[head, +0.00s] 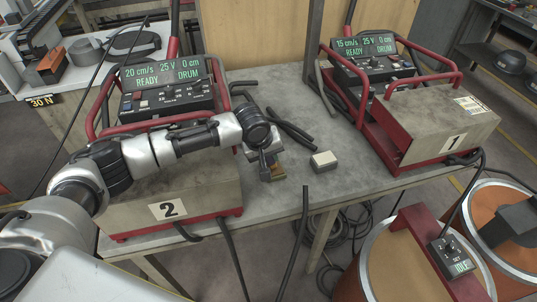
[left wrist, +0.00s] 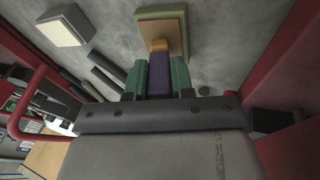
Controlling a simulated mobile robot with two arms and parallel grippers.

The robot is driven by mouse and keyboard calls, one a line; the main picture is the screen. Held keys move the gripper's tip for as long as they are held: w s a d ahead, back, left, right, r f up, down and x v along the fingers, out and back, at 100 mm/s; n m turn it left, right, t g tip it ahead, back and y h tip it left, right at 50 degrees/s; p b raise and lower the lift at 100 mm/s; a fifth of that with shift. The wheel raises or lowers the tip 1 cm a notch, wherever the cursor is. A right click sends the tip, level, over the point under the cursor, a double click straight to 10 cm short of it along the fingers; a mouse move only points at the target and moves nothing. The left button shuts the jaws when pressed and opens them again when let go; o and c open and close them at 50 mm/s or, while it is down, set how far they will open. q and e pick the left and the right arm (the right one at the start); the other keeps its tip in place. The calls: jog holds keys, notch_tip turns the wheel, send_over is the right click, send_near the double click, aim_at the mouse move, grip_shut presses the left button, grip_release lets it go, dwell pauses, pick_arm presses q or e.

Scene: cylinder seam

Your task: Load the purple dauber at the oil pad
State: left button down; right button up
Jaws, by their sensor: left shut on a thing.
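My left gripper (head: 268,172) is over the workbench, right of power unit 2, pointing down. In the left wrist view its two green fingers (left wrist: 158,78) are shut on the purple dauber (left wrist: 159,75). An orange band (left wrist: 159,45) shows at the dauber's far end. That end overlaps a square pad (left wrist: 165,22) with an olive rim and tan face, seemingly the oil pad; I cannot tell whether they touch. In the head view the pad (head: 278,173) is partly hidden by the gripper. My right gripper is not in view.
A pale block (head: 324,161) sits on the workbench (head: 350,185) right of the gripper. Red-framed unit 2 (head: 168,210) is close on the left; unit 1 (head: 440,125) is farther right. Black cables (head: 292,133) lie behind the gripper. Drums (head: 395,265) stand at the lower right.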

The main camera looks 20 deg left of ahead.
pick_arm(q)
jog(key=shift+s+f+p, duration=0.15)
jog(key=shift+f+p, duration=0.05)
jog(key=shift+p, duration=0.1)
dwell(1.3)
jog(key=shift+r, duration=0.1)
jog(key=shift+r+p, duration=0.85)
jog(key=shift+p, duration=0.25)
notch_tip(320, 180, up, 6)
jog(key=p, duration=0.5)
jog(key=shift+f+p, duration=0.25)
jog(key=shift+p, duration=0.15)
jog(key=shift+f, duration=0.1)
